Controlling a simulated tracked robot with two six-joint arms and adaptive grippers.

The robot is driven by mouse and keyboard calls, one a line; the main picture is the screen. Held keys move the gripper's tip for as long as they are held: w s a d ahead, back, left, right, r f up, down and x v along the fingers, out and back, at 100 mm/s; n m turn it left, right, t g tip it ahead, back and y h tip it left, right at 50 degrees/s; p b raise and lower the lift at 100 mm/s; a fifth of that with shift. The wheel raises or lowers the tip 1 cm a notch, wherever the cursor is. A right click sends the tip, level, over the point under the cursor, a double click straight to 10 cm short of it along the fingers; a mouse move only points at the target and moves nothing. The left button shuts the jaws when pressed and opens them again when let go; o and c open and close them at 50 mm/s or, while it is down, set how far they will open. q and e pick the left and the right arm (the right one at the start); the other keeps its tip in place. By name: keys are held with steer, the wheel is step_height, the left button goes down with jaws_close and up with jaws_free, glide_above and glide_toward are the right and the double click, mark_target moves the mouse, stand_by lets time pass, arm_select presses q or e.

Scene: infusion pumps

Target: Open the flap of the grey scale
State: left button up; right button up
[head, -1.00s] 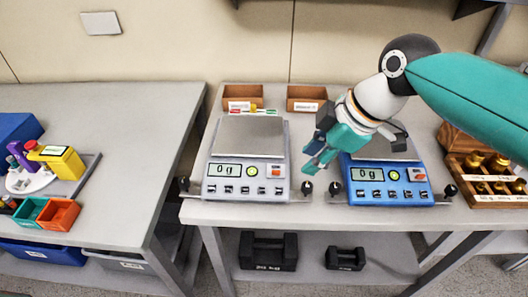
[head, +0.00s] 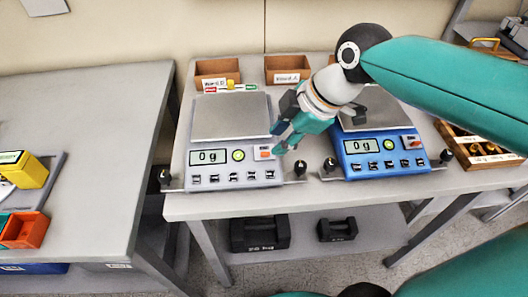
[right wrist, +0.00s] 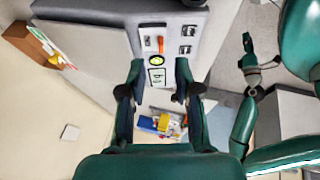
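The grey scale (head: 235,175) stands on the right-hand table, its display reading 0 g and its flat weighing plate (head: 230,117) behind the panel. A thin rod with dark knobs, left (head: 165,177) and right (head: 300,168), runs by its front edge. I cannot make out a separate flap. My right gripper (head: 283,138) hangs over the scale's right side, pointing down and left, apart from the right knob. In the right wrist view, the fingers of my right gripper (right wrist: 158,95) are spread and empty, with the scale's panel (right wrist: 157,62) beyond them.
A blue scale (head: 385,165) stands close on the right, partly behind my right arm. A wooden weight box (head: 470,145) is at the far right. Black weights (head: 260,233) lie on the lower shelf.

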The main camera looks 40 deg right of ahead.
mark_target(266, 152)
steer(key=x, duration=0.6)
steer(key=shift+r, duration=0.1)
steer(key=shift+c, duration=0.3)
jaws_close()
